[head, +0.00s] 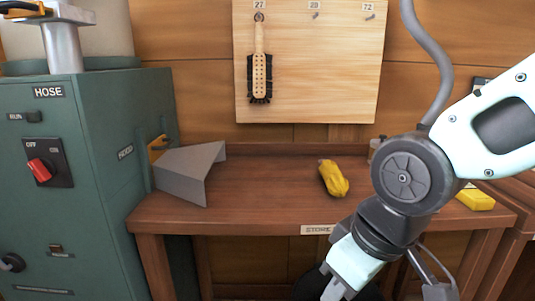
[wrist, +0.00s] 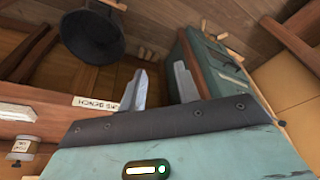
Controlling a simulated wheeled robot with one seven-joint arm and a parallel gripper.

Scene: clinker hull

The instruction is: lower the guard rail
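I cannot pick out a guard rail for certain in either view. In the wrist view a reddish-brown wooden bar (wrist: 295,45) runs at the upper right, beside a teal box-like body (wrist: 215,62); I cannot tell whether this bar is the rail. My gripper (wrist: 160,88) is open in the wrist view, its two grey fingers apart with nothing between them. In the head view my gripper (head: 335,290) hangs low in front of the bench, its fingertips partly cut off by the bottom edge.
A green HOSE cabinet (head: 75,190) stands left. A brush (head: 260,75) hangs on the board (head: 325,60). A black round thing (wrist: 92,40) shows near my gripper.

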